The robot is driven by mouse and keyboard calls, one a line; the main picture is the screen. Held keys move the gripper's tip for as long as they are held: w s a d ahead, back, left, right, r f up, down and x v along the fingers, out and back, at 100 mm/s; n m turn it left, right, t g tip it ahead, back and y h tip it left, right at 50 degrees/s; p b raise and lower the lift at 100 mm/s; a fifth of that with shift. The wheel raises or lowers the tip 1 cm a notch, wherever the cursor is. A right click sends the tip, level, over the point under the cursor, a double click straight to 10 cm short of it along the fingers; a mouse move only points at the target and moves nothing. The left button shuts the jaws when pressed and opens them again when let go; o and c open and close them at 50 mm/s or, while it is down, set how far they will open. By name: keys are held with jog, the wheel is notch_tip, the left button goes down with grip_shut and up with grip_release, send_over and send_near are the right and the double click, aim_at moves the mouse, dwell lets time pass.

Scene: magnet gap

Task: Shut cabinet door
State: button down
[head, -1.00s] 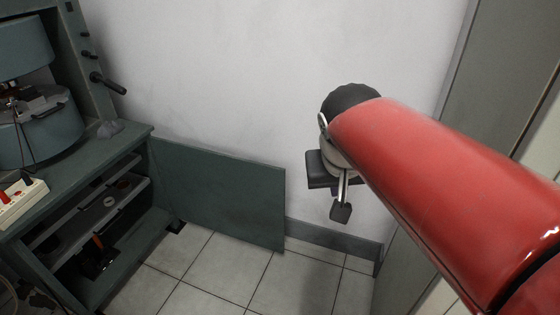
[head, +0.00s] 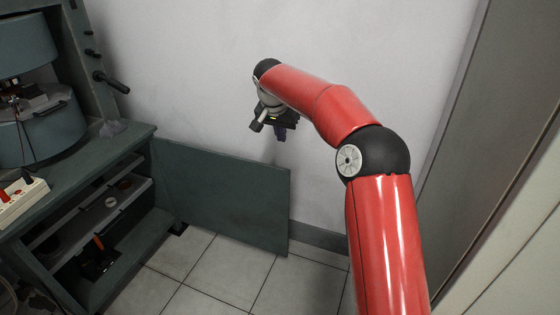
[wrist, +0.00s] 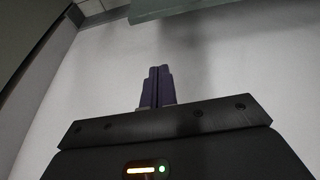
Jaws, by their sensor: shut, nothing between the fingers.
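The grey-green cabinet door (head: 220,200) stands wide open, reaching right from the cabinet (head: 140,235) along the white wall. The cabinet's open front shows its shelves. My gripper (head: 281,135) is in front of the wall, above the door's top right corner in the head view, apart from it in the picture. Its depth relative to the door is hard to tell. In the wrist view the purple fingers (wrist: 155,88) are together with nothing between them. A green-grey panel edge (wrist: 190,8), probably the door, crosses the top of that view.
Blue-grey equipment (head: 45,135) with a black handle (head: 110,83) stands on the cabinet top, near a white power strip (head: 22,202). A tall grey panel (head: 475,150) rises at right. The tiled floor (head: 215,275) before the door looks clear.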

jog(key=b+x, duration=0.1)
jog(key=x, duration=0.9)
jog(key=shift+s+a+b, duration=0.2)
jog(key=shift+s+a, duration=0.2)
jog(key=shift+s, duration=0.45)
jog(key=shift+s+a+b, duration=0.15)
jog(key=shift+s+a, duration=0.2)
jog(key=shift+s, duration=0.5)
